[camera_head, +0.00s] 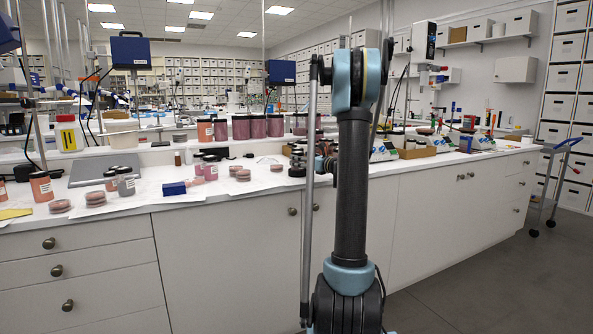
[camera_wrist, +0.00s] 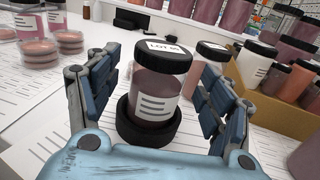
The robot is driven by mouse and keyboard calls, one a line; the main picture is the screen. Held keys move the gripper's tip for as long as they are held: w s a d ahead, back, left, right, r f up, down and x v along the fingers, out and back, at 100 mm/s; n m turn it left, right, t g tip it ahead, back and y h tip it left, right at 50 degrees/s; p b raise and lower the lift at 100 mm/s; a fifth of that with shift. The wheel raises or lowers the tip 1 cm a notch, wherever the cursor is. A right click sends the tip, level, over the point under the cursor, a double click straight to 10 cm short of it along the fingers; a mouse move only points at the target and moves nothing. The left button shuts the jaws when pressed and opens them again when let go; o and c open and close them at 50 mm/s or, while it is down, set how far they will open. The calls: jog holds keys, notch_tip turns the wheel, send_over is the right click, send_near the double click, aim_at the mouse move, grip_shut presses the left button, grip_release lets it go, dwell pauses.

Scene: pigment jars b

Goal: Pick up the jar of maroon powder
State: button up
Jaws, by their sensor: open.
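A jar of dark maroon powder (camera_wrist: 155,92) with a black lid and a white label stands upright in the middle of the wrist view. Its lid carries a white sticker reading LOT and more that I cannot make out. A thick black round piece (camera_wrist: 148,130) is at its foot; I cannot tell whether the jar stands on it or in it. My gripper (camera_wrist: 160,76) is open, with one blue-padded finger on each side of the jar and gaps showing between. In the head view my arm hides most of this spot.
A pink-powder jar (camera_wrist: 210,70) stands close behind the right finger. A cardboard box (camera_wrist: 283,110) of jars is at the right. Stacked dishes (camera_wrist: 68,42) are at the left. In the head view, a blue box (camera_head: 174,188) lies on the white counter (camera_head: 225,193).

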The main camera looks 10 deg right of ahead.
jog(key=shift+w+a, duration=0.25)
jog(key=shift+w, duration=0.05)
jog(key=c, duration=1.3)
jog(key=shift+o, duration=0.2)
